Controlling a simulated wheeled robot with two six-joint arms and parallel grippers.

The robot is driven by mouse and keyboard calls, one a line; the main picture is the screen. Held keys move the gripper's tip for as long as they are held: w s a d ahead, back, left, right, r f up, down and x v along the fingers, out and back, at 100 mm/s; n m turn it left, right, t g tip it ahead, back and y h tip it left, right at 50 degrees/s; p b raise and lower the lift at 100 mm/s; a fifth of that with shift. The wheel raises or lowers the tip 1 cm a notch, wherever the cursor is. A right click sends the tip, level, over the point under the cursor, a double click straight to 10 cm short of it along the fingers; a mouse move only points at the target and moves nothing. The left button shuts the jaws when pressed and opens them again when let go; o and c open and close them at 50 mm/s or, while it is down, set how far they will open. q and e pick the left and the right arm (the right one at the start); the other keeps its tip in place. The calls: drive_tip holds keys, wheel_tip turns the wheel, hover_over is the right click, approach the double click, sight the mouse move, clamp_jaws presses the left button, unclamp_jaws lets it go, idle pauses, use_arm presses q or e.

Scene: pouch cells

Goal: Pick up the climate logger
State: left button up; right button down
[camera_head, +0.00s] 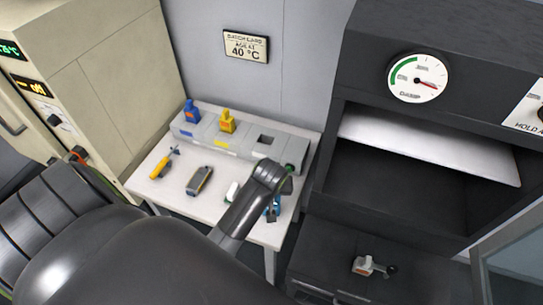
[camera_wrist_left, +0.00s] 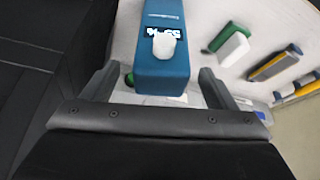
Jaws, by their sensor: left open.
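The climate logger looks to be the teal-blue box (camera_wrist_left: 162,68) with a small lit display and a pale knob on its face, in the left wrist view. In the head view only a blue part of it (camera_head: 272,212) shows at the table's right front, beside my arm. My left gripper (camera_wrist_left: 158,76) is open, with one finger on each side of the box's near end. I cannot tell whether the fingers touch it. In the head view my arm hides most of that gripper. My right gripper is not in view.
On the white table (camera_head: 220,205) lie a green-and-white item (camera_head: 232,191), a grey-and-yellow tool (camera_head: 199,180) and a yellow-and-blue tool (camera_head: 162,165). A grey holder (camera_head: 190,131) with blue and yellow pieces stands behind. A dark cabinet (camera_head: 335,190) stands to the right.

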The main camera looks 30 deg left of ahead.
sight(277, 204)
use_arm(q)
drive_tip(key=shift+w+a+f+p, duration=0.3)
drive_tip(key=shift+w+f+p, duration=0.1)
drive_tip(key=shift+f, duration=0.1)
drive_tip(key=p+x, duration=0.1)
drive_tip(key=x, duration=0.2)
drive_tip(key=shift+w+a+f, duration=0.15)
drive_tip(key=shift+f, duration=0.15)
drive_tip(key=c, duration=1.1)
drive_tip(key=shift+r, duration=0.1)
drive_tip(key=shift+c, duration=0.2)
